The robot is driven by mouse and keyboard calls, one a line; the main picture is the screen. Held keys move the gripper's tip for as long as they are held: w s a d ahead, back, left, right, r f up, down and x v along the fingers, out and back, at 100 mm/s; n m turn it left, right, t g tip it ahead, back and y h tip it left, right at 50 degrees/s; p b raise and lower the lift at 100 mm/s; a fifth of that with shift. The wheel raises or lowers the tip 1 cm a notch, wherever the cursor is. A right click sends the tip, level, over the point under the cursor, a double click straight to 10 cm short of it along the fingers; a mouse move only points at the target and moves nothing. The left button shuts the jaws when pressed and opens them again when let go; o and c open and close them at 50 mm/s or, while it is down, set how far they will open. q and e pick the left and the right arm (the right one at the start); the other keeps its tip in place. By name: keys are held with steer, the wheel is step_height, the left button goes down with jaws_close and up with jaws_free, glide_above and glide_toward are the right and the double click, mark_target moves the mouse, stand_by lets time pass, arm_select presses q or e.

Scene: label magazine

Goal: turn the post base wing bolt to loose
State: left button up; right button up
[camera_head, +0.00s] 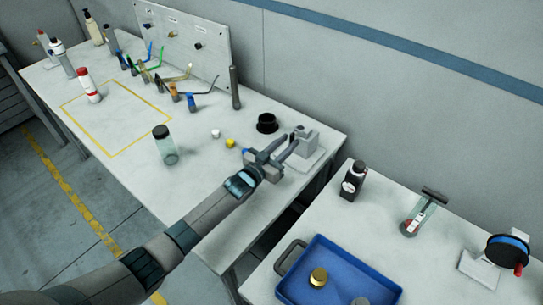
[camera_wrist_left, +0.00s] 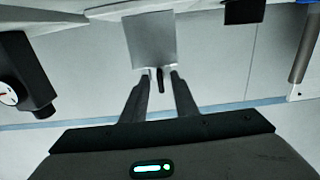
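The post base is a grey block (camera_head: 309,137) on a pale plate at the right end of the long table. In the left wrist view its grey block (camera_wrist_left: 150,38) fills the top middle. A small dark piece, which looks like the wing bolt (camera_wrist_left: 160,78), sticks out of the block. My left gripper (camera_head: 294,142) reaches the block from the left. In the wrist view its fingers (camera_wrist_left: 160,82) are apart, one on each side of the bolt, with narrow gaps showing. The bolt's turn angle cannot be told. My right gripper is not in view.
A black cup (camera_head: 267,123) stands close behind my left gripper. A white cap (camera_head: 215,133), a yellow cap (camera_head: 230,143) and a clear jar (camera_head: 165,147) are left of it. A second table holds a black bottle (camera_head: 353,182) and a blue tray (camera_head: 335,262).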

arm_select(q)
steer(key=b+v, duration=0.3)
steer(key=v, duration=1.4)
steer(key=shift+b, duration=0.3)
steer(key=shift+s+a+f, duration=0.1)
steer(key=shift+s+a, duration=0.15)
